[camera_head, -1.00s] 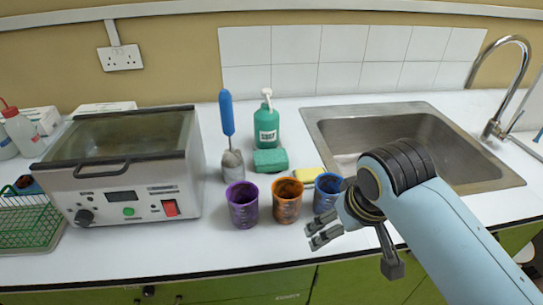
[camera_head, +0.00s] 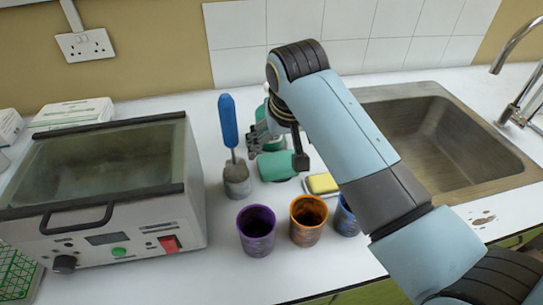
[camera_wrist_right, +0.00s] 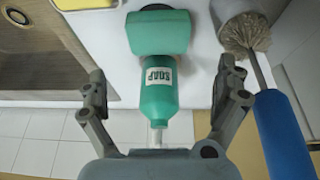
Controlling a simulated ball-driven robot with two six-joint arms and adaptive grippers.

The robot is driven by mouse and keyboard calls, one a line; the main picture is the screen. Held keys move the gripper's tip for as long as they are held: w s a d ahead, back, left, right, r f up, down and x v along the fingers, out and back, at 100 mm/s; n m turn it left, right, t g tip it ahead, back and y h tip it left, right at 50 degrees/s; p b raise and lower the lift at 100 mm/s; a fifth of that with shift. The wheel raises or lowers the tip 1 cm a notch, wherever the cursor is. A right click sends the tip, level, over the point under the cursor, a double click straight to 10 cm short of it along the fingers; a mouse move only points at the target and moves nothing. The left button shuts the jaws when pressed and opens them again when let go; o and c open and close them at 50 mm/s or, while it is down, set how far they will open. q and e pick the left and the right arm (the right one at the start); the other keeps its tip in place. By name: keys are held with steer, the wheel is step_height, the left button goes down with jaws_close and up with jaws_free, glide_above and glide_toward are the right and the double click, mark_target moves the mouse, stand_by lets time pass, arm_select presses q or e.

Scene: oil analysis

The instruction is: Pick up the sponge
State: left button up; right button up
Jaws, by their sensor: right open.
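A green sponge (camera_head: 277,166) lies on the white worktop, between the blue-handled brush and a yellow block. It also shows in the right wrist view (camera_wrist_right: 157,32), at the top, in front of the green soap bottle (camera_wrist_right: 153,88). My right gripper (camera_head: 277,136) is open and empty, just behind and above the sponge in the head view. In the right wrist view its fingers (camera_wrist_right: 160,72) stand wide apart on either side of the bottle. I cannot tell whether it touches the bottle. In the head view my arm and gripper hide most of the bottle. My left gripper is out of view.
The blue-handled brush (camera_head: 229,121) stands close left of the sponge. The yellow block (camera_head: 322,184) lies to its right. Purple (camera_head: 257,238), orange (camera_head: 307,228) and blue (camera_head: 346,220) cups stand in front. A lidded bath (camera_head: 110,238) is left; the sink (camera_head: 440,135) is right.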

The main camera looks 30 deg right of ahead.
mark_target(278, 162)
steer(key=x, duration=0.3)
steer(key=shift+s+d+f, duration=0.1)
steer(key=shift+f, duration=0.55)
steer(key=x, duration=0.5)
steer(key=shift+w+d+f, duration=0.1)
steer(key=shift+w, duration=0.1)
steer(key=shift+c, duration=0.4)
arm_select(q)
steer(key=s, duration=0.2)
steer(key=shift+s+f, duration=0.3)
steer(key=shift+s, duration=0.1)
arm_select(e)
steer(key=c, duration=0.5)
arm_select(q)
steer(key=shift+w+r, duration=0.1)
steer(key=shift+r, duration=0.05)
